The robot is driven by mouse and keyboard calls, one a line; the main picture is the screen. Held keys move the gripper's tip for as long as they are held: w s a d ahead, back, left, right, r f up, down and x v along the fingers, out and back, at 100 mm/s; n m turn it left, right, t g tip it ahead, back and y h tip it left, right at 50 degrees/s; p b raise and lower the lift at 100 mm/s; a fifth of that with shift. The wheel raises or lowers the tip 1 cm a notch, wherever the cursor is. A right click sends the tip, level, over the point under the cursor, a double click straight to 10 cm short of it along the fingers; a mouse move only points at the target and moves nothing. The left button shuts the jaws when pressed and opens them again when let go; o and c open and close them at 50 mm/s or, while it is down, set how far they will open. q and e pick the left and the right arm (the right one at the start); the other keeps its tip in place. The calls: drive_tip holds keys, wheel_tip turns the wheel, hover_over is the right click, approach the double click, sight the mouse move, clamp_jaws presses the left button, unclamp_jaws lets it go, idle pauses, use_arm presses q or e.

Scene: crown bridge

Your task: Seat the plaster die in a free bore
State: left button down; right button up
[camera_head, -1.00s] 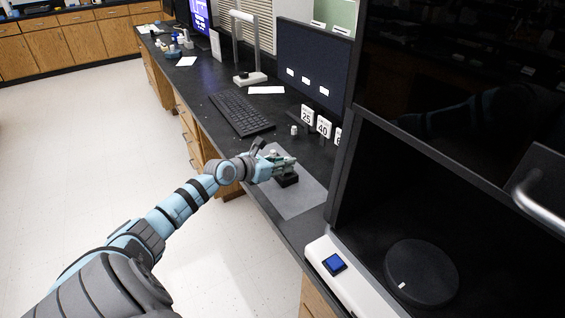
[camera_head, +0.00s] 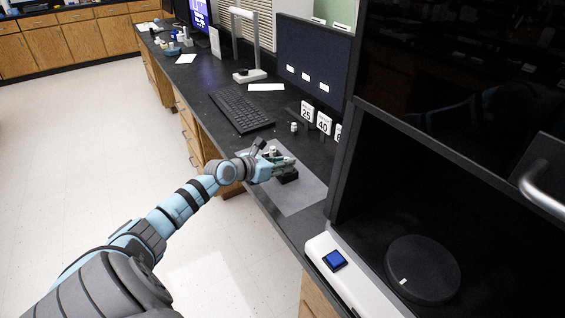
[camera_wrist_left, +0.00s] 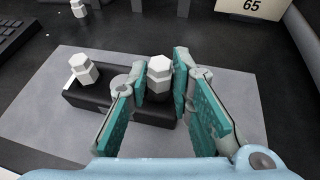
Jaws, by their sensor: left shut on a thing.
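My left gripper (camera_head: 283,163) is over the small black block (camera_head: 289,177) on the grey mat. In the left wrist view, its teal fingers (camera_wrist_left: 161,84) are shut on a white hexagonal plaster die (camera_wrist_left: 159,72). The held die is upright above the right part of the block (camera_wrist_left: 92,102). The fingers hide its lower end, so I cannot tell whether it is in a bore. Another white die (camera_wrist_left: 84,68) stands at the block's left end. A third white piece (camera_wrist_left: 78,8) stands on the bench beyond the mat. My right gripper is out of view.
The grey mat (camera_head: 303,201) has free room around the block. Number signs (camera_head: 307,111), a keyboard (camera_head: 241,109) and a monitor (camera_head: 314,62) stand farther back. A dark open-fronted cabinet with a round plate (camera_head: 424,268) is at the right.

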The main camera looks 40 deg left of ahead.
use_arm(q)
drive_tip(key=shift+f+b, duration=0.35)
drive_tip(key=shift+f, duration=0.1)
drive_tip(key=c, duration=1.3)
unclamp_jaws()
drive_tip(key=shift+c, duration=0.2)
wheel_tip(320, 180, up, 10)
